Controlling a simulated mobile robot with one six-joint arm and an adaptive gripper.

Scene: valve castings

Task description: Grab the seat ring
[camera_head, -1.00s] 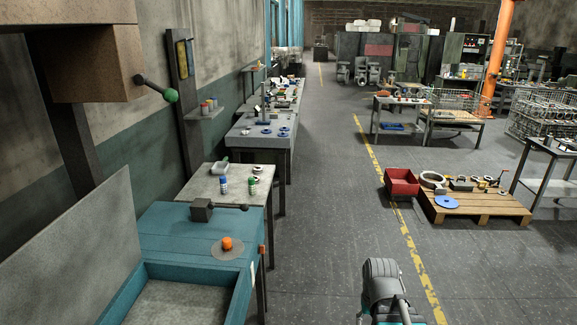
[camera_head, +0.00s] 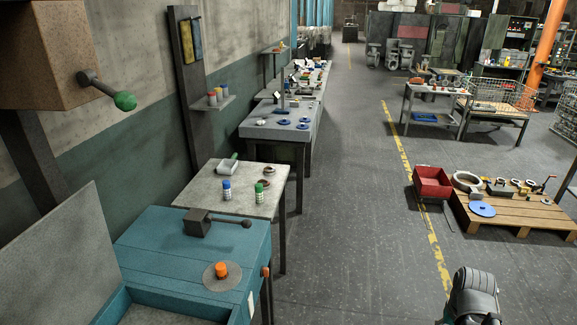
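I cannot tell for certain which thing is the seat ring. Two small rings lie on the pale table at the middle left: a far one (camera_head: 269,170) and a nearer brownish one (camera_head: 263,183) beside a green-capped bottle. Part of my own arm shows at the bottom right, far from all of these rings. My gripper is not visible.
A teal bench (camera_head: 165,250) with an orange knob (camera_head: 221,269) stands in front. A red bin (camera_head: 432,183) stands beside the pallet. The aisle floor (camera_head: 350,220) is clear.

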